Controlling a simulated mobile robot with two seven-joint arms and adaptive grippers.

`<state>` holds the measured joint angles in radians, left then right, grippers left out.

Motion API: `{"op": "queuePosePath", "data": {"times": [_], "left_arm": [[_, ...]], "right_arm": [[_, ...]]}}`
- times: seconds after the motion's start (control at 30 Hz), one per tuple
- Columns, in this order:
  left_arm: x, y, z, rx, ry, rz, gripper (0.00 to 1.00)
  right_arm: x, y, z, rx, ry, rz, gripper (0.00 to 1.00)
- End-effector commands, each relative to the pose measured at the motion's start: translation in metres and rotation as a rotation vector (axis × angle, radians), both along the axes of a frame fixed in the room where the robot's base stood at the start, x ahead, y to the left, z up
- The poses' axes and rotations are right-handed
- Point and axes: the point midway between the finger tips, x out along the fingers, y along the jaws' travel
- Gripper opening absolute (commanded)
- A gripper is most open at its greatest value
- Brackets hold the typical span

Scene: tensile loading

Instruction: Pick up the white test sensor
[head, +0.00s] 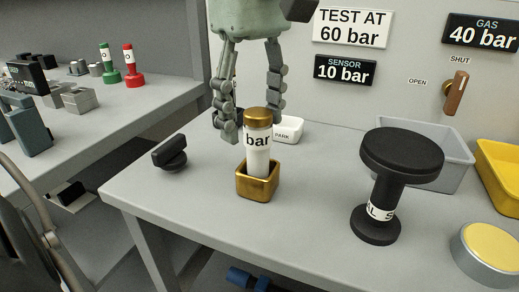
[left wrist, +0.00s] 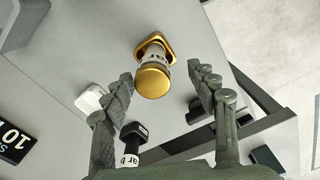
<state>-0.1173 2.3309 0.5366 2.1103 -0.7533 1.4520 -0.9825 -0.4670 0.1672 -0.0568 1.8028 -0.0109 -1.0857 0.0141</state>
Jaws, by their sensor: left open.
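The white test sensor (head: 258,145) stands upright in a square gold holder (head: 258,187) on the grey bench. It has a gold cap and the word "bar" on its white body. My left gripper (head: 250,118) reaches down from above and is open at the sensor's upper part. In the left wrist view, the sensor's gold cap (left wrist: 152,80) shows between the two spread fingers of the left gripper (left wrist: 160,78), and nothing is gripped. I cannot tell whether a finger touches the sensor. My right gripper is in neither view.
A white PARK block (head: 288,131) is behind the sensor. A black knob (head: 171,153) lies to the left and a tall black spool-shaped piece (head: 388,185) stands to the right. Grey (head: 438,155) and yellow (head: 500,175) bins are at the back right.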

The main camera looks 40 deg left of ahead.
Motion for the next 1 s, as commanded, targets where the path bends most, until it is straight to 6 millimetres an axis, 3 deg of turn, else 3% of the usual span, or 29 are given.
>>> {"op": "queuePosePath", "data": {"times": [0.4,0.7,1.0], "left_arm": [[0.007,-0.002,-0.054,-0.002,0.0,0.001,0.58],[0.008,-0.003,-0.058,-0.003,-0.002,0.002,0.57],[0.008,-0.003,-0.058,-0.003,-0.002,0.002,0.2]], "right_arm": [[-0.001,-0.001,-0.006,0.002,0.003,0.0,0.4],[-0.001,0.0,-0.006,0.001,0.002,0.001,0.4],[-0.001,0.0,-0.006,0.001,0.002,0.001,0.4]]}}
